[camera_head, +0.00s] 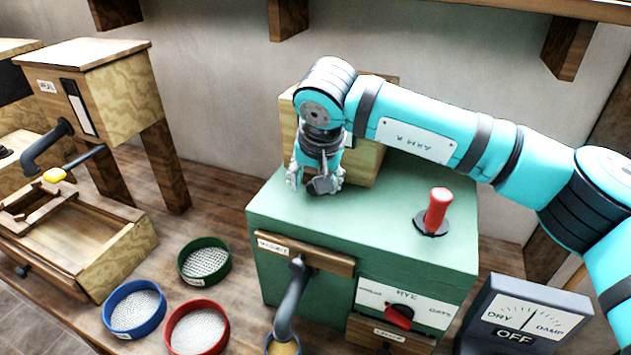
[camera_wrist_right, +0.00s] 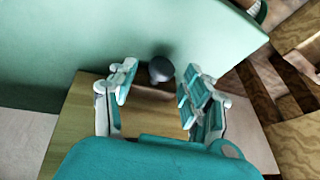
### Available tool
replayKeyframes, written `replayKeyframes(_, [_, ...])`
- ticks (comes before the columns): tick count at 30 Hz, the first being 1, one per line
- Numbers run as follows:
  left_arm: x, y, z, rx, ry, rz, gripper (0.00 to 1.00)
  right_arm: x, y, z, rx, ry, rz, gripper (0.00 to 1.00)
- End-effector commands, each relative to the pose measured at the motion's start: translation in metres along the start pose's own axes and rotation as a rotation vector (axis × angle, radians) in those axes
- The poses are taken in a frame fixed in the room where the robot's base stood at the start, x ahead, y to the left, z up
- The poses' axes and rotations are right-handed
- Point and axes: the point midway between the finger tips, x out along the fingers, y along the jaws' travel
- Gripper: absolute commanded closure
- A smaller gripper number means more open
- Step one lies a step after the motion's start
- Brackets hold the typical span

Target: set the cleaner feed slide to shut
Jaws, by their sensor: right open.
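The cleaner is a green box (camera_head: 370,235) with a wooden hopper (camera_head: 370,165) at its back, mostly behind my right arm. My right gripper (camera_head: 315,188) points down over the box top in front of the hopper. It is open. In the right wrist view a dark round knob (camera_wrist_right: 161,69) lies between or just beyond the fingertips of my right gripper (camera_wrist_right: 155,82); I see no clear contact. The knob looks like the feed slide's handle, but the slide's plate and marks are hidden. My left gripper is not in view.
A red handle (camera_head: 437,211) stands on the box top to the right. A red dial (camera_head: 399,317) and a grey spout (camera_head: 293,300) are on the front. A moisture meter (camera_head: 520,320) reads OFF at right. Green, blue and red sieves (camera_head: 196,328) lie left, near a wooden machine (camera_head: 80,220).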

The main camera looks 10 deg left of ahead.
Motion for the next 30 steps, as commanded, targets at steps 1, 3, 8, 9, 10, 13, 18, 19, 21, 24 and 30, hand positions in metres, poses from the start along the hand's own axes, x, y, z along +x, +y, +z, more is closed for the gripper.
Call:
replayKeyframes(1, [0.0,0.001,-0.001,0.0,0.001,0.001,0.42,-0.01,0.0,-0.001,-0.001,0.005,-0.001,0.5])
replayKeyframes(3, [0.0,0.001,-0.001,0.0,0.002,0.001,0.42,-0.023,0.0,-0.001,-0.002,0.004,-0.001,0.5])
replayKeyframes(8, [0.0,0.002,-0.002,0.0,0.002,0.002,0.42,-0.059,0.0,-0.001,-0.001,0.006,-0.001,0.5])
replayKeyframes(9, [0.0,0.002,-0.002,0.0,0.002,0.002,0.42,-0.067,0.001,0.0,-0.001,0.006,0.0,0.5])
replayKeyframes(10, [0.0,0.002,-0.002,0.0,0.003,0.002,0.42,-0.073,0.0,-0.001,-0.001,0.006,0.0,0.5])
replayKeyframes(13, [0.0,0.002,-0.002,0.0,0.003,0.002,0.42,-0.09,0.001,0.0,-0.001,0.005,0.0,0.5])
replayKeyframes(18, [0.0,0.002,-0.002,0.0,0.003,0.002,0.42,-0.107,0.001,0.0,-0.001,0.003,0.001,0.5])
replayKeyframes(19, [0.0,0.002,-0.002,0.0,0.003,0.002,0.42,-0.108,0.001,0.001,-0.001,0.003,0.002,0.5])
replayKeyframes(21, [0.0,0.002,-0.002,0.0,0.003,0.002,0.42,-0.11,0.001,0.001,-0.001,0.002,0.001,0.5])
replayKeyframes(24, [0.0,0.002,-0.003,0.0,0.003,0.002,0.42,-0.111,0.001,0.001,-0.001,0.002,0.001,0.5])
replayKeyframes(30, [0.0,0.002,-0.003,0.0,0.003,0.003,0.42,-0.11,0.001,0.001,-0.001,0.002,0.001,0.5])
